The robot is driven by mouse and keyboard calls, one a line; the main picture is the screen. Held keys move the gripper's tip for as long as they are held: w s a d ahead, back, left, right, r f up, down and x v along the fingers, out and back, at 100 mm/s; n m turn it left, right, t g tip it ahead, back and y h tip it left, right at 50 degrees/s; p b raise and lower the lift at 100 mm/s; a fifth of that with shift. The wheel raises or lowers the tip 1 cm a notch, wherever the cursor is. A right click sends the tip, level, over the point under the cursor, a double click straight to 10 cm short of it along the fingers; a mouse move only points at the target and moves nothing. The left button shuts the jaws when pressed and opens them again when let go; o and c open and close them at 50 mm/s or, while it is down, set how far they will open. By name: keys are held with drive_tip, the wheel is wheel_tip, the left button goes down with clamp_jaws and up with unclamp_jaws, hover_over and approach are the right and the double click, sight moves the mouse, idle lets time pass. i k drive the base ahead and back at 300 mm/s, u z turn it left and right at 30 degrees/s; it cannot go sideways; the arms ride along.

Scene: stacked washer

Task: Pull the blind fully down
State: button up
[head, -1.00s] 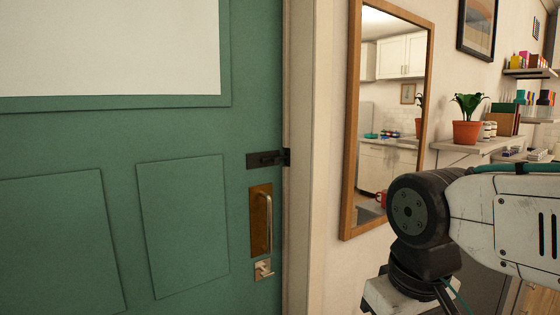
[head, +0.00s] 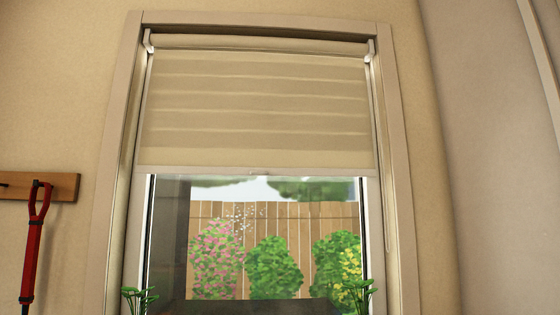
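In the head view, a beige roller blind (head: 255,105) hangs in the upper part of a window. Its roll runs along the top of the frame, between two light brackets. The bottom bar (head: 258,171) of the blind is about halfway down the visible opening, with a small tab at its middle. Below it the window glass (head: 275,240) is uncovered. A thin cord or rod hangs at the right side of the frame.
A red-handled tool (head: 33,245) hangs from a wooden rail (head: 62,187) on the left wall. A pale wall or panel is on the right.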

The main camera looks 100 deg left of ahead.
sight(161, 152)
drive_tip(key=u, duration=3.05)
drive_tip(key=k, duration=0.6)
drive_tip(key=u, duration=0.6)
drive_tip(key=i, duration=1.05)
drive_tip(key=z, duration=0.15)
